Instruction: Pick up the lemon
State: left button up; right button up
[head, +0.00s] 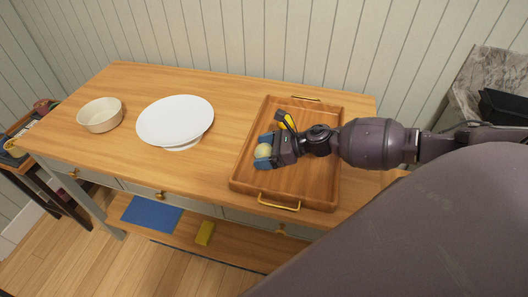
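The lemon (263,151) is a small pale yellow round thing, seen over the left part of the wooden tray (240,184). My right gripper (265,150) reaches in from the right, with its blue fingertips on either side of the lemon and seemingly touching it. I cannot tell whether the lemon rests on the tray or is held just above it. My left gripper is not in view.
The tray has brass handles and lies on a wooden table (235,88). A white cake stand (175,118) and a cream bowl (100,115) stand to the left. A yellow block (205,233) and a blue item (152,214) lie on the lower shelf.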

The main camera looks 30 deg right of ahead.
aim_at(264, 146)
jog(key=c, duration=0.9)
jog(key=shift+c, duration=0.2)
notch_tip(264, 146, up, 19)
jog(key=shift+p, duration=1.1)
jog(key=shift+r, duration=0.55)
